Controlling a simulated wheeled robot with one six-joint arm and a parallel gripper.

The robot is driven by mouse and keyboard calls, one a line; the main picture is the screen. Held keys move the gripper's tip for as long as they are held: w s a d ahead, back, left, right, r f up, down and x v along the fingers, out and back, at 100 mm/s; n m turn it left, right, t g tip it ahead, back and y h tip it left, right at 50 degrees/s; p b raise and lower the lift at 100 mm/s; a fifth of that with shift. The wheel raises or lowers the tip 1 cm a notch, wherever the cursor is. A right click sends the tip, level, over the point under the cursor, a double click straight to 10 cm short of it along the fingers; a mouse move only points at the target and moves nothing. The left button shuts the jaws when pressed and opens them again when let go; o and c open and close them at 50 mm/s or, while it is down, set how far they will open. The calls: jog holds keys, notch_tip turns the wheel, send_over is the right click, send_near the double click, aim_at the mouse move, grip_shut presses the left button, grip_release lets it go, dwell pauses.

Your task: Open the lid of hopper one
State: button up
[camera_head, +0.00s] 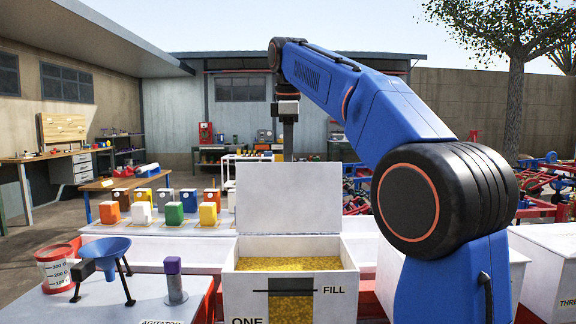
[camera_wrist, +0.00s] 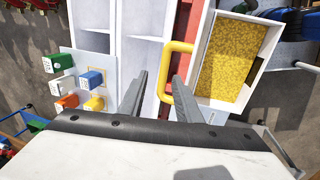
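Hopper one (camera_head: 240,300) is a white box marked ONE and FILL, with yellow grain (camera_head: 290,264) inside. Its white lid (camera_head: 288,198) stands about upright at the back edge, so the box is open at the top. The wrist view also shows the grain (camera_wrist: 232,60). A yellow handle (camera_wrist: 164,72) sticks out from the lid's outer side there. My gripper (camera_wrist: 160,76) is open, its two grey fingers apart around the handle's bar; contact cannot be told. In the head view my gripper (camera_head: 288,138) is above and behind the lid, its tips hidden.
Colored blocks (camera_head: 174,213) stand on a white surface at the left. Another white hopper (camera_head: 548,262) stands at the right, partly behind my arm.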

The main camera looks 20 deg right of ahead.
jog(key=shift+s+a+r, duration=0.1)
jog(key=shift+s+r, duration=0.05)
jog(key=shift+r, duration=0.75)
jog(key=shift+s+a+r, duration=0.1)
jog(key=shift+s+r, duration=0.05)
jog(key=shift+r, duration=0.7)
